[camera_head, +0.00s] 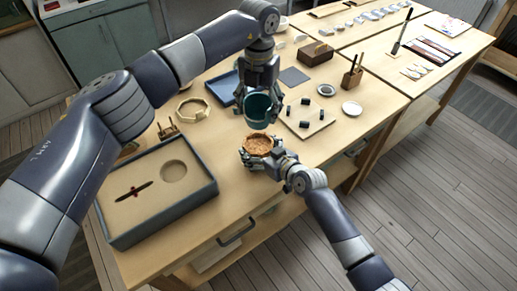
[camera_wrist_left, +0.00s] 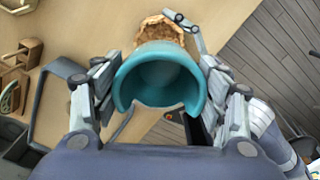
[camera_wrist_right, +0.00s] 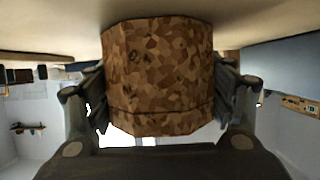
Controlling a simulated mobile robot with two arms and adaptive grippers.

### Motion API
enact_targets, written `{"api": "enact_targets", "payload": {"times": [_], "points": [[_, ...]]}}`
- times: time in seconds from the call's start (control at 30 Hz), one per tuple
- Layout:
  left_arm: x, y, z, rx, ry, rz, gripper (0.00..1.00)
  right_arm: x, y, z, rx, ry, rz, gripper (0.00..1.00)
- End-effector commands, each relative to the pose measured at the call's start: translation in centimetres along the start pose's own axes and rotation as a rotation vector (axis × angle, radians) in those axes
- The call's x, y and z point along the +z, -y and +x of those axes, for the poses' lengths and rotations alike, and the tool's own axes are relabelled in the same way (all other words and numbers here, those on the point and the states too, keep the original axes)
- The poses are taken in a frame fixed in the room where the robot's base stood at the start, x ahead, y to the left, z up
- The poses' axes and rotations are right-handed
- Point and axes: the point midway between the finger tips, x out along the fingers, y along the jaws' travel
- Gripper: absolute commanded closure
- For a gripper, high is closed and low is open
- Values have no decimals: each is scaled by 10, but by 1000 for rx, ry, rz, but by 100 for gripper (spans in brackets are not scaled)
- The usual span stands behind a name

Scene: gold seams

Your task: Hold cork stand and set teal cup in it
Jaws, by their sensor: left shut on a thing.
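The teal cup (camera_head: 258,108) is in my left gripper (camera_head: 259,96), whose fingers are shut on its sides. In the left wrist view the cup (camera_wrist_left: 160,75) has a broken-out gap in its near wall. The cork stand (camera_head: 259,143), a round speckled brown piece, is below the cup near the table's front edge. My right gripper (camera_head: 262,158) has its fingers against both sides of the stand (camera_wrist_right: 160,75). The cup is above the stand and appears apart from it. Whether the stand touches the table is unclear.
A blue-rimmed tray (camera_head: 212,190) with a dark tool stands at left. A pale board (camera_head: 306,124) with several dark blocks lies right of the cup. A gold-coloured ring (camera_head: 193,109), a blue tray (camera_head: 222,88) and a wooden brush holder (camera_head: 352,77) stand around them.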

Motion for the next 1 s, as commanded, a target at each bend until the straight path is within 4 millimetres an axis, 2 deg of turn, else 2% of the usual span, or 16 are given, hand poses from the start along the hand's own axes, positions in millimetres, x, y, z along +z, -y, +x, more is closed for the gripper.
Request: {"api": "enact_targets", "payload": {"times": [0.17,0.4,0.67,1.0], "points": [[0,0,1,0,0,0,54,1,0,0,0,2,0,50],[3,-1,31,-3,-4,-3,54,1,0,0,0,2,0,51],[3,-1,37,-3,-3,-2,54,2,0,0,0,3,0,51],[3,-1,61,-3,-3,-2,54,2,0,0,0,4,0,51]]}}
